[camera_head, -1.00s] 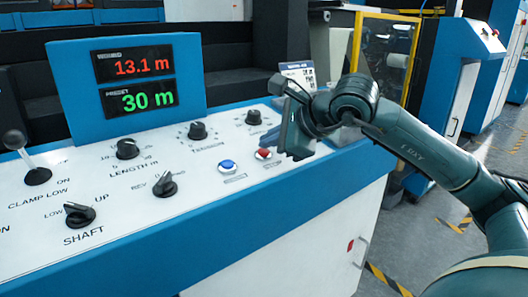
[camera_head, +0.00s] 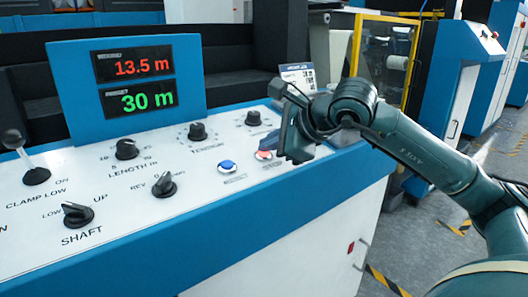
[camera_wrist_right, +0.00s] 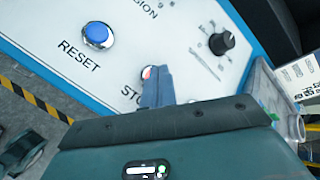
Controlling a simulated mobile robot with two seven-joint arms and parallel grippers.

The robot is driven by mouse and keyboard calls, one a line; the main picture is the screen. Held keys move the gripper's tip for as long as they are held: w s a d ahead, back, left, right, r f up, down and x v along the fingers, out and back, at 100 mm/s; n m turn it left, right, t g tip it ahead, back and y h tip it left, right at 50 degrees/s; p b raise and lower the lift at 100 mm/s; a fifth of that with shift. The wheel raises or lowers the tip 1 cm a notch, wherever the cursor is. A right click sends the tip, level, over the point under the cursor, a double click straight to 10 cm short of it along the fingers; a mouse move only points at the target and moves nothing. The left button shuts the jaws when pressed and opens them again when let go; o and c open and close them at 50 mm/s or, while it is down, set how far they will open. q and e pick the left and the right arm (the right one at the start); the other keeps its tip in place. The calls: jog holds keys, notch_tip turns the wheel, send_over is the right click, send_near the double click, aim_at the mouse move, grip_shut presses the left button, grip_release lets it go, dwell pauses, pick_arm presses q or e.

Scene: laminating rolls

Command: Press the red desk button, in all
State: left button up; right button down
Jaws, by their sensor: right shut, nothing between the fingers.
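The red desk button (camera_head: 263,156) sits in a pale ring on the sloped white panel, just right of the blue button (camera_head: 228,166). My right gripper (camera_head: 278,149) is shut and empty, with its tip right at the red button. In the right wrist view the shut fingers (camera_wrist_right: 158,88) cover part of the red button (camera_wrist_right: 147,72) and part of its "STOP" label. I cannot tell whether the tip touches the button or is just above it. My left gripper is out of view.
The blue RESET button (camera_wrist_right: 97,34) is close by. Black knobs (camera_head: 198,131) and a lever (camera_head: 14,140) stand on the panel. A display box (camera_head: 130,85) at the back reads 13.5 m and 30 m. A small card (camera_head: 298,76) stands behind my gripper.

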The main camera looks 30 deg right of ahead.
jog(key=shift+r, duration=0.1)
jog(key=shift+s+r+p, duration=0.15)
jog(key=shift+r+p, duration=0.35)
jog(key=shift+r, duration=0.15)
jog(key=shift+r, duration=0.1)
jog(key=r+p, duration=0.1)
jog(key=r, duration=0.1)
jog(key=s+r+p, duration=0.1)
jog(key=r+p, duration=0.1)
jog(key=shift+r, duration=0.35)
dwell(0.6)
